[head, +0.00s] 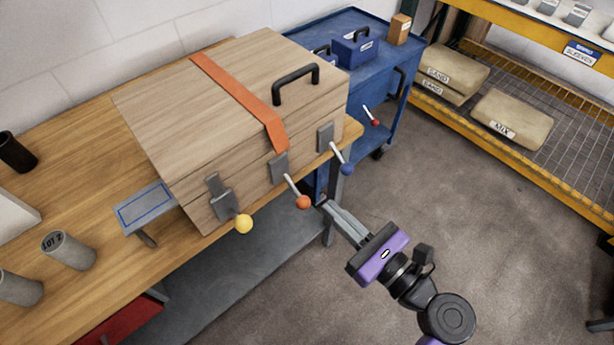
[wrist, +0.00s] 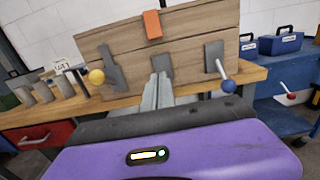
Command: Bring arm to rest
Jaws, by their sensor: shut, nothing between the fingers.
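My gripper (head: 328,206) is shut and empty, with its fingers pointing toward the front of a wooden case on the workbench. In the wrist view my gripper's fingers (wrist: 160,80) reach up in front of the wooden case (wrist: 185,42) and hide the middle lever. In the head view the wooden case (head: 230,110) has an orange strap (head: 240,95) and a black handle (head: 296,82). Three levers stick out from its front: one with a yellow ball (head: 243,224), one with an orange ball (head: 303,202), one with a blue ball (head: 347,169). The fingertips are close to the orange ball; I cannot tell whether they touch.
A blue cart (head: 385,65) with small blue boxes stands behind the bench. A yellow shelf (head: 500,120) with labelled sacks is at right. Grey cylinders (head: 68,250) stand on the wooden bench (head: 95,200) at left. Floor (head: 480,230) is clear at the right of my arm.

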